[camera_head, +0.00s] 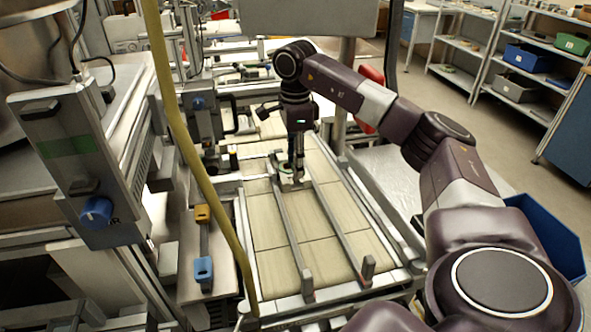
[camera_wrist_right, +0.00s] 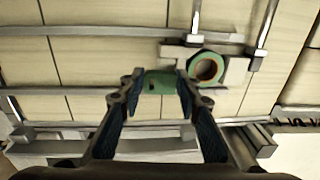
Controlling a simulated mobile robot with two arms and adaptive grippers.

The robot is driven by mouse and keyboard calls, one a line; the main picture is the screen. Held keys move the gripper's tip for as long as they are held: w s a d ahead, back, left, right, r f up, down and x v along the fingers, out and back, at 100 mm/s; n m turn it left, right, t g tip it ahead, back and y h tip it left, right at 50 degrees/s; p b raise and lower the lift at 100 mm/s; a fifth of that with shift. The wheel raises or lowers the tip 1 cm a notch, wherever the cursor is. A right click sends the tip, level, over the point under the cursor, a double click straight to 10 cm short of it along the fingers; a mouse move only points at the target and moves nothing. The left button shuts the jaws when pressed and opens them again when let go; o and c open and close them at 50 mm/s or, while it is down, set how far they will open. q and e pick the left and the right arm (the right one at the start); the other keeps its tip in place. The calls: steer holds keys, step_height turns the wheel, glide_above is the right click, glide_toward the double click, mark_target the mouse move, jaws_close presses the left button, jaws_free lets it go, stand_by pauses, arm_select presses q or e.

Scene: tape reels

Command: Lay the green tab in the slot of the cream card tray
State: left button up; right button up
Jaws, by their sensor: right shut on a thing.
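My right gripper (camera_head: 297,178) is low over the slatted conveyor bed, between the two long rails. In the right wrist view its fingers (camera_wrist_right: 158,88) are closed on the green tab (camera_wrist_right: 158,82), which spans the gap between the fingertips. Just right of the tab, a pale card-like piece (camera_wrist_right: 180,52), probably the cream card tray, carries a round green reel (camera_wrist_right: 207,68) with a brown centre. The tab's far edge is close to this piece; I cannot tell if they touch. The slot is not clearly visible. My left gripper is not in view.
Metal rails (camera_head: 327,215) run along the pale slatted bed (camera_head: 273,232); its near part is clear. A yellow post (camera_head: 185,145) rises at the left. A blue bin (camera_head: 548,235) stands at the right, beside my right arm. Shelves (camera_head: 515,90) are farther back.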

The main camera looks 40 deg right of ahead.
step_height(320, 180, down, 3)
steer(key=shift+r, duration=0.1)
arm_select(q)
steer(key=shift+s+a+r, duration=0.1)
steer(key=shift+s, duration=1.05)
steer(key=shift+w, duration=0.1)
arm_select(e)
steer(key=shift+f, duration=0.55)
steer(key=o, duration=0.8)
steer(key=shift+c, duration=0.2)
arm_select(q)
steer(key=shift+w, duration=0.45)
arm_select(e)
steer(key=shift+r, duration=0.1)
